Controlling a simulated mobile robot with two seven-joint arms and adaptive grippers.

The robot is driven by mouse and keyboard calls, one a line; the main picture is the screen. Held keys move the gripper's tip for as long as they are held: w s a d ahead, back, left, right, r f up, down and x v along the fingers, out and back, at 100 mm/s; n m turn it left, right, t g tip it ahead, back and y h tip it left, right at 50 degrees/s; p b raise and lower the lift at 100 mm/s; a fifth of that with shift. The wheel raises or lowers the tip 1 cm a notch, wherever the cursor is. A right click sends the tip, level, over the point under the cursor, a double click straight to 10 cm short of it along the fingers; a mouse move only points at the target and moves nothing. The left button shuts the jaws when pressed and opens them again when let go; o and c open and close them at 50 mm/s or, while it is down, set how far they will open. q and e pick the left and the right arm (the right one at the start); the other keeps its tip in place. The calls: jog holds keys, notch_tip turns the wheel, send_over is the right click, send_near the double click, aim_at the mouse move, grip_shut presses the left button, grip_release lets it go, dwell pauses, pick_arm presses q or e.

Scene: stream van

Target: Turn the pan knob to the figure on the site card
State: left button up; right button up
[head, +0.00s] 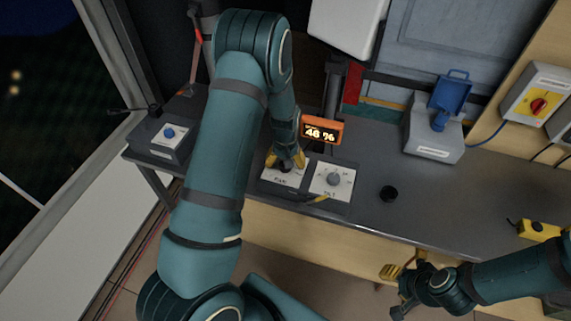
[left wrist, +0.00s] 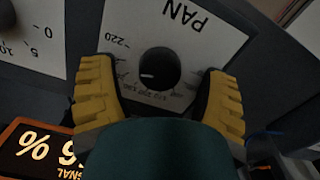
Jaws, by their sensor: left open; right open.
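The pan knob (left wrist: 158,68) is a round black knob with a pale mark on a white plate lettered PAN (left wrist: 200,30). In the left wrist view the yellow fingers of my left gripper (left wrist: 162,75) are open, one on either side of the knob, with visible gaps. In the head view my left gripper (head: 287,160) is over the PAN plate (head: 279,181) and hides most of the knob. I cannot make out a site card. My right gripper (head: 398,288) is open and empty in front of the bench.
The tilt dial (head: 334,179) sits right of the pan plate. A blue-button box (head: 168,134), a grey box with blue lid (head: 434,140) and a black cylinder (head: 389,193) stand on the bench (head: 440,205).

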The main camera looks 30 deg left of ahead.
pick_arm(q)
notch_tip(320, 180, up, 11)
dwell(0.4)
jog(key=shift+r, duration=0.1)
dwell(0.3)
